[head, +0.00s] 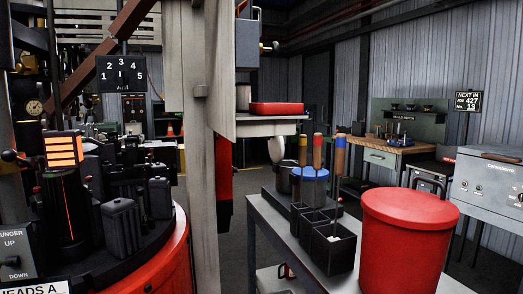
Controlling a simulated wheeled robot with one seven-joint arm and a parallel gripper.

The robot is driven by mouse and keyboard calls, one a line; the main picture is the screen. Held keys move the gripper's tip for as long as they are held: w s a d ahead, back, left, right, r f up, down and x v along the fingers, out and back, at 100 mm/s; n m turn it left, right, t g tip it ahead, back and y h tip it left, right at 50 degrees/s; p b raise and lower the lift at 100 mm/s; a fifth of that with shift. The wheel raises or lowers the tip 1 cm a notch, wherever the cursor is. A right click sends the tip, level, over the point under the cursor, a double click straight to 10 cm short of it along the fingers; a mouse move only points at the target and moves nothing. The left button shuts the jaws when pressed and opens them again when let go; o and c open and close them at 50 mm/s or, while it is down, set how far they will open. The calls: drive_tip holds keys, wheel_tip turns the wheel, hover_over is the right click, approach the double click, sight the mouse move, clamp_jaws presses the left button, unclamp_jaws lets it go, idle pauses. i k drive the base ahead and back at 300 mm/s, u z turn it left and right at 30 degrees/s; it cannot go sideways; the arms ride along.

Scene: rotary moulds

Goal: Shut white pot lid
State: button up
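A pale white oval piece (277,150) stands tilted upright at the back of the grey bench, below a shelf. It looks like a raised white lid seen nearly edge-on, but it is small and I cannot be sure. A dark pot (284,179) sits just below it, partly hidden by a pot with a blue lid (309,173). The blue lid lies flat on its pot. A large red pot (400,262) with a flat red lid (410,206) stands at the near right, closed. My gripper is not in view.
Dark open boxes (333,249) and tall coloured-tipped handles (317,152) crowd the grey bench (263,213). The round red-sided machine (160,262) fills the left. Floor shows between them.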

sight(276, 148)
drive_tip(key=z, duration=0.2)
drive_tip(key=k, duration=0.3)
drive_tip(key=u, duration=0.9)
drive_tip(key=i, duration=1.95)
drive_tip(key=z, duration=0.45)
